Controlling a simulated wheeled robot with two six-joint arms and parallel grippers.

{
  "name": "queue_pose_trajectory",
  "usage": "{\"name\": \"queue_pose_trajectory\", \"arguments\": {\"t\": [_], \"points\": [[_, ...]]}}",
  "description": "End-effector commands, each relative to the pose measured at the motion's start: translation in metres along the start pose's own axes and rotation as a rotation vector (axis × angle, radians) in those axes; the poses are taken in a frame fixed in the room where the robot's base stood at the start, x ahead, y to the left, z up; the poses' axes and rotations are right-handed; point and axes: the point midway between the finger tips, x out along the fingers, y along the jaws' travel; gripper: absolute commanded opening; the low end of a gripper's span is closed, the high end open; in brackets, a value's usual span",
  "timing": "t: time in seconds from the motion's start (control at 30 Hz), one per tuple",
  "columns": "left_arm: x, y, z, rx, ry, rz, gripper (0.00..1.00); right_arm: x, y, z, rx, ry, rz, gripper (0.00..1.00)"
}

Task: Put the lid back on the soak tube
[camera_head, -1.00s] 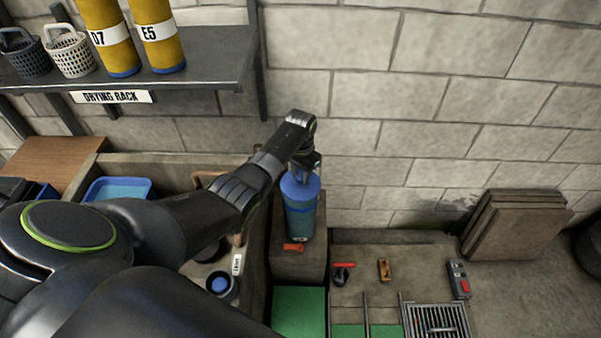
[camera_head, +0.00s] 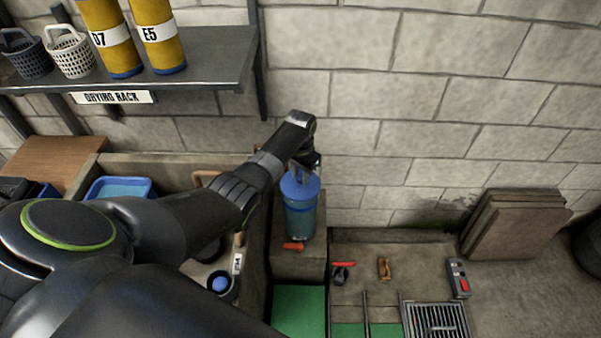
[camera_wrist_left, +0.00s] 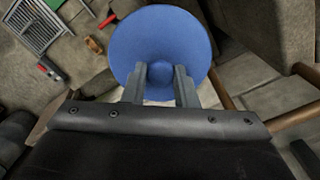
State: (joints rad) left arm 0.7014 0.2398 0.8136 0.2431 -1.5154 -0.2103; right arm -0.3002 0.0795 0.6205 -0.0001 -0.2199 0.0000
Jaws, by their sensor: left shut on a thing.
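The soak tube (camera_head: 301,222) is a blue-teal cylinder standing upright on a stone ledge beside the wall. Its round blue lid (camera_head: 296,189) is at the tube's top, under my left gripper (camera_head: 303,172). In the left wrist view, the lid (camera_wrist_left: 160,35) is a wide blue disc, and my left gripper (camera_wrist_left: 161,86) is shut on its central knob. The lid hides the tube in that view. I cannot tell whether the lid is fully seated or slightly above the rim. My right gripper is not in view.
A red-handled valve (camera_head: 342,270) and an orange-brown item (camera_head: 384,269) lie right of the ledge. A control box with a red button (camera_head: 459,278) and a grate (camera_head: 437,320) are farther right. A drying rack (camera_head: 205,65) hangs upper left. The block wall stands close behind.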

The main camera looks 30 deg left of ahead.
Motion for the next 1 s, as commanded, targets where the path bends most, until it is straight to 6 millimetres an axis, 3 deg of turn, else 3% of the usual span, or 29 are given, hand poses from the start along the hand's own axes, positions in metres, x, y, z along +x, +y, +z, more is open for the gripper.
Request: {"name": "queue_pose_trajectory", "arguments": {"t": [1.0], "points": [[0.0001, 0.0001, -0.0002, 0.0, 0.001, 0.0, 0.0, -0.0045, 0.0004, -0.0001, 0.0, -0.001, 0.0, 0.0]]}}
